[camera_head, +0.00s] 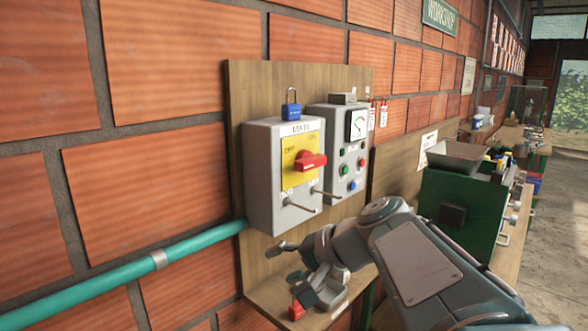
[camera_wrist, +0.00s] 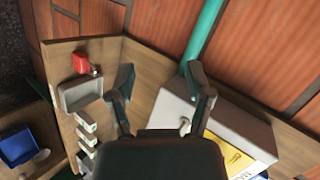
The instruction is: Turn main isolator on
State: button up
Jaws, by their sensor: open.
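The main isolator (camera_head: 262,175) is a grey box on a wooden backboard, with a yellow plate (camera_head: 290,153) and a red rotary handle (camera_head: 311,161). The handle points roughly sideways to the right; its labels are too small to read surely. A blue padlock (camera_head: 291,108) stands on the box top. My gripper (camera_head: 288,266) is open and empty, below and apart from the isolator. In the wrist view, my gripper (camera_wrist: 160,78) has its fingers spread, with the isolator box (camera_wrist: 245,120) and part of the yellow plate (camera_wrist: 232,157) at right. The red handle is hidden there.
Two pegs (camera_head: 327,194) stick out below the handle. A control box (camera_head: 341,150) with a gauge and buttons stands right of the isolator. A small shelf below holds a red item (camera_wrist: 81,63) and a grey tray (camera_wrist: 82,93). A green pipe (camera_head: 120,281) enters from the left.

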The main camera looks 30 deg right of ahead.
jog(key=w+d+r+m+t, duration=0.35)
jog(key=d+r, duration=0.25)
jog(key=d, duration=0.3)
jog(key=m+t, duration=0.2)
jog(key=t, duration=0.2)
send_near(317, 164)
jog(key=x, duration=1)
jog(key=shift+w, duration=0.2)
grip_shut()
